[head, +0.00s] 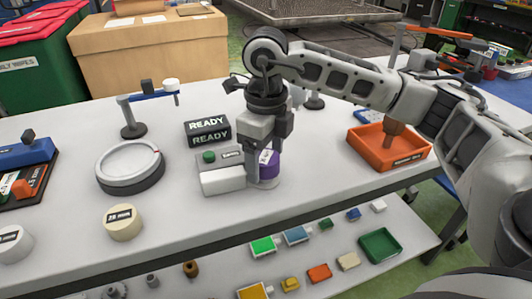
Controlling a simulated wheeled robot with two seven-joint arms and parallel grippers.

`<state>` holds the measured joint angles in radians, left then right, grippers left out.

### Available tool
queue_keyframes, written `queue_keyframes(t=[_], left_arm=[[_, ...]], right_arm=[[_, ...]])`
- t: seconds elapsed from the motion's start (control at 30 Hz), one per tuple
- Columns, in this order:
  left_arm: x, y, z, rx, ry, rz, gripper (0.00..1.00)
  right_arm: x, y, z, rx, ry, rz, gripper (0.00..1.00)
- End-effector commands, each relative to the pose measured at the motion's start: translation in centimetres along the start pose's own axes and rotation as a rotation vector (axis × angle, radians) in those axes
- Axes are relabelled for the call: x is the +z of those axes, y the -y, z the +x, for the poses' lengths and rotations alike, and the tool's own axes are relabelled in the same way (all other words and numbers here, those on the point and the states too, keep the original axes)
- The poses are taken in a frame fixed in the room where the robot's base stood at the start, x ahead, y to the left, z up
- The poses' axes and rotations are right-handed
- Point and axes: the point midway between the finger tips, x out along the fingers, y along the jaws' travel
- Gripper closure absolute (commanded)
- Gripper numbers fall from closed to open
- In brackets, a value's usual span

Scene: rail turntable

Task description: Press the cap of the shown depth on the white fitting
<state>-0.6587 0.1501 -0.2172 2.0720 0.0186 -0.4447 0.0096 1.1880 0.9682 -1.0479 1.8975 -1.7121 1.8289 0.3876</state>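I cannot tell whether the fingers touch or grip this piece. A cream cap (123,223) with a size label, seemingly "28 mm", lies at the table's front left. A similar whitish cap (12,244) is cut by the left edge. I cannot clearly identify the white fitting. My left gripper is out of view.
A white round turntable (129,166) stands at left, with a blue-armed post (133,128) behind. An orange tray (388,147) is at right. A lower shelf holds several small coloured parts.

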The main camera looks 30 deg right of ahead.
Motion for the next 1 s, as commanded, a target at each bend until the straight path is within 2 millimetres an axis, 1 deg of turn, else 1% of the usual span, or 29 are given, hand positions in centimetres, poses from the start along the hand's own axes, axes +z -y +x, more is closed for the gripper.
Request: queue_keyframes(t=[0.03,0.17,0.27,0.37,0.4,0.67,0.7,0.73,0.9,1.0], left_arm=[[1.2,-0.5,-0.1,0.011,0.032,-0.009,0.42],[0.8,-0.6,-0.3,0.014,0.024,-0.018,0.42],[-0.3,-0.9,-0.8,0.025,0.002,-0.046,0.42],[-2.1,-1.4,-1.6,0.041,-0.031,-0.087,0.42],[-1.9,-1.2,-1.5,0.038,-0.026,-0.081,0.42],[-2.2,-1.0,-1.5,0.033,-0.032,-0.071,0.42],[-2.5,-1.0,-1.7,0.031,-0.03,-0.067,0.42],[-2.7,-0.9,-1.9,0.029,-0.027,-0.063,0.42],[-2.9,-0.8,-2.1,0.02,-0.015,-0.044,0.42],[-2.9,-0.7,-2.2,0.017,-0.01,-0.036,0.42]], right_arm=[[0.0,0.0,0.0,0.0,0.001,0.0,0.25],[0.0,0.0,0.0,0.0,0.001,0.0,0.25],[0.0,0.0,-0.1,0.0,0.001,0.0,0.25],[0.0,0.0,-0.1,-0.001,0.002,0.0,0.25],[0.2,0.0,-1.5,-0.002,0.01,0.0,0.25],[0.1,0.0,-8.2,-0.002,0.007,0.0,0.25],[0.1,0.0,-9.5,-0.004,0.007,0.0,0.25],[0.1,0.1,-10.4,-0.005,0.007,0.001,0.25],[0.0,0.0,-13.7,-0.003,0.005,0.0,0.25],[0.0,0.0,-14.9,-0.002,0.002,0.001,0.25]])
